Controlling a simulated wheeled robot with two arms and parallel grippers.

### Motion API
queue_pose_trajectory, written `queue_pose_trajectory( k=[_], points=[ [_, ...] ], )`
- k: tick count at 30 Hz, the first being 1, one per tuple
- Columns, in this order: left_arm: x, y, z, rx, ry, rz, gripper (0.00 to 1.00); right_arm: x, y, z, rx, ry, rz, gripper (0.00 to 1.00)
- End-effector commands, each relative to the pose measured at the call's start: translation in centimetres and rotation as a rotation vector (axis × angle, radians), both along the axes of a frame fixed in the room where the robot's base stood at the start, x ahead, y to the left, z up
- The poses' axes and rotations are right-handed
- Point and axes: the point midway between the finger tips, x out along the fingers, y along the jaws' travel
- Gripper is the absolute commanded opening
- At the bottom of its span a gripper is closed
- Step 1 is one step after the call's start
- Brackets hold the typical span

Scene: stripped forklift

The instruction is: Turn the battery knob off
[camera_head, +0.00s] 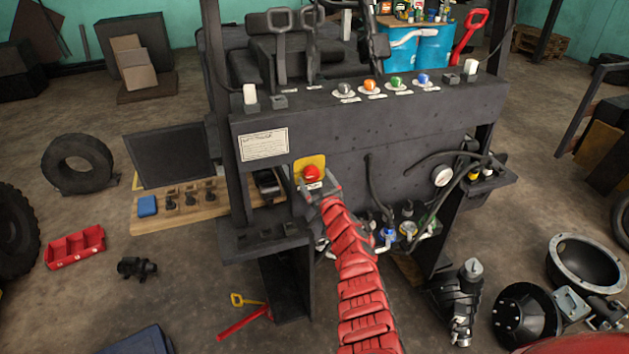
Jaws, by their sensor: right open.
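A round red knob (311,173) sits on a yellow plate (300,163) on the front of the dark forklift panel; it looks like the battery knob. A small white label lies just under it. My right arm, covered in red segments, reaches up from the bottom of the view. My right gripper (320,191) is open just below the knob, its fingers pointing up at it. Whether a finger touches the knob I cannot tell. The knob's position mark is too small to read. My left gripper is not in view.
A row of coloured knobs (370,85) runs along the panel top. Hoses and a round gauge (442,176) are to the right of my gripper. A wooden board (180,212) with small parts juts out left. Loose parts and a red tray (75,247) lie on the floor.

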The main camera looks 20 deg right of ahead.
Motion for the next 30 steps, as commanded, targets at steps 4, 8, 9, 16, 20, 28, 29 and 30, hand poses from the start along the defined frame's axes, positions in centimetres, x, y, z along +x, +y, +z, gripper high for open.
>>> queue_pose_trajectory(
  k=[4,8,9,16,20,28,29,30],
  points=[
    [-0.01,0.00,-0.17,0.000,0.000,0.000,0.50,0.45,0.14,0.17,0.001,-0.003,0.002,0.94],
    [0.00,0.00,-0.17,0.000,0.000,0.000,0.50,0.50,0.19,0.13,0.000,-0.001,0.004,0.94],
    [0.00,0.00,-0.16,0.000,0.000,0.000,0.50,0.50,0.19,0.13,0.000,-0.001,0.004,0.94],
    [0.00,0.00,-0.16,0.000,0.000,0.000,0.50,0.49,0.20,0.15,0.000,-0.001,0.004,0.76],
    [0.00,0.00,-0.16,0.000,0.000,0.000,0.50,0.49,0.21,0.15,0.000,-0.001,0.004,0.53],
    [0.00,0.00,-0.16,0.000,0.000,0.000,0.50,0.49,0.20,0.16,0.000,-0.001,0.004,0.09],
    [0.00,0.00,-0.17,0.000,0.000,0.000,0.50,0.49,0.20,0.15,0.000,-0.001,0.004,0.09],
    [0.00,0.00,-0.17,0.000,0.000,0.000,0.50,0.49,0.20,0.16,-0.002,-0.002,0.004,0.09]
  ],
)
